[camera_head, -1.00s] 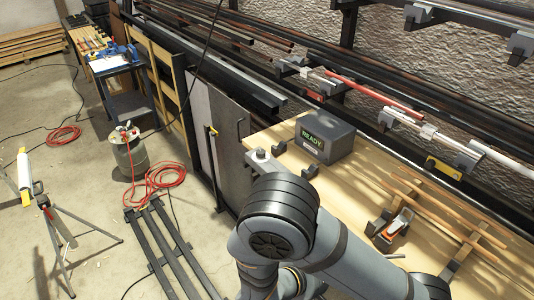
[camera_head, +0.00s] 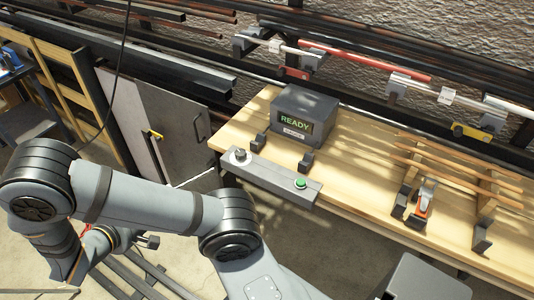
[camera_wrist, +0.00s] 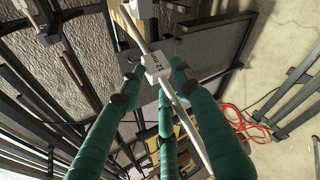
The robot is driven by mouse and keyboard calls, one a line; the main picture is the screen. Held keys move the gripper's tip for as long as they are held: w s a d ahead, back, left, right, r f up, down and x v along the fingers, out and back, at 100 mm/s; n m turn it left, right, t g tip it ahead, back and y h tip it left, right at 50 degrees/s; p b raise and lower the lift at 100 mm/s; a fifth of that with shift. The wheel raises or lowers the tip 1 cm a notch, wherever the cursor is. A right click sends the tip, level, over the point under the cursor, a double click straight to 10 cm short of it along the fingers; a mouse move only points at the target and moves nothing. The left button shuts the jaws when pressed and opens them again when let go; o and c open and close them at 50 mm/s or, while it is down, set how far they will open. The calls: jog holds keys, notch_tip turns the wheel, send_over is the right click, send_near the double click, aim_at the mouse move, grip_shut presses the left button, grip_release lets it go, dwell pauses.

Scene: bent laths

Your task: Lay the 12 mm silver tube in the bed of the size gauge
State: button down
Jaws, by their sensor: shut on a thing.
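My gripper (camera_wrist: 156,86) has teal fingers and is shut on a thin silver tube (camera_wrist: 187,122) in the wrist view. A white tag (camera_wrist: 155,66) on the tube shows upside-down lettering that looks like 12 mm. The size gauge (camera_head: 304,116) is a dark grey box on the wooden bench in the head view, its screen reading READY. Two black cradles, left (camera_head: 258,144) and right (camera_head: 306,162), stand empty in front of it and look like its bed. My arm extends to the left, away from the gauge; the fingers and tube cannot be made out in the head view.
A grey bar with a green button (camera_head: 300,183) and a knob (camera_head: 240,155) runs along the bench's front edge. Wooden laths on stands and an orange-grey tool (camera_head: 423,202) occupy the right. A wall rack behind holds a red tube (camera_head: 366,62) and other tubes.

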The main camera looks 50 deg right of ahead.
jog(key=w+d+r+m+g+b, duration=0.2)
jog(key=d+m+g+b, duration=0.45)
jog(key=d, duration=1.95)
jog(key=s+d+r+m+g+y+b, duration=0.1)
jog(key=s+d+r+m+g+b, duration=0.2)
jog(key=s+d, duration=0.65)
jog(key=s+d+r+m+g+y, duration=0.1)
jog(key=s+d+r+m+g, duration=0.25)
jog(key=s+d, duration=0.6)
jog(key=shift+m+g, duration=0.3)
jog(key=shift+m, duration=0.1)
jog(key=w+a+f, duration=0.3)
jog(key=w, duration=0.1)
jog(key=w+a+f+p, duration=0.1)
jog(key=w+a+f, duration=0.3)
jog(key=shift+w+a+f+p, duration=0.1)
jog(key=shift+a+p, duration=0.05)
jog(key=shift+p, duration=0.15)
jog(key=shift+f, duration=2)
